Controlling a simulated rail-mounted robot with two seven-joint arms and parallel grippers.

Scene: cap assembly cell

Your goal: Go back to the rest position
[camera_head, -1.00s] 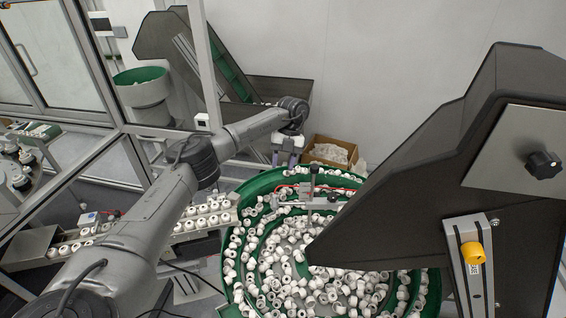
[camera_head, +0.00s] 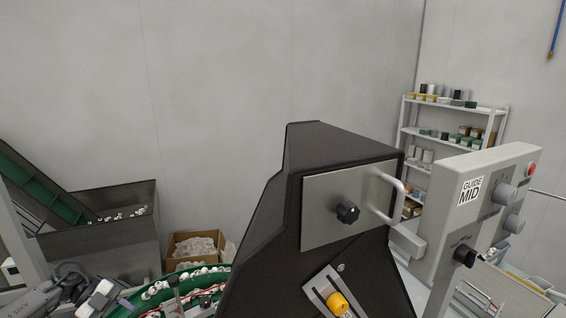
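My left arm shows only at the bottom left corner. My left gripper (camera_head: 112,302) is at its end, beside the left rim of the green bowl (camera_head: 131,300). It is small and partly cut off by the lower edge, so I cannot tell whether its fingers are open or shut. No held object is visible there. My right gripper is not in view. White caps (camera_head: 160,288) lie in the bowl, most of which is hidden by the dark housing and the frame's lower edge.
A large dark housing (camera_head: 265,240) with a black knob and yellow knob fills the centre. A grey control box (camera_head: 465,215) labelled GUIDE MID stands right. Behind are a dark hopper (camera_head: 110,255) with a green conveyor, a cardboard box (camera_head: 181,258) and shelves (camera_head: 453,103).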

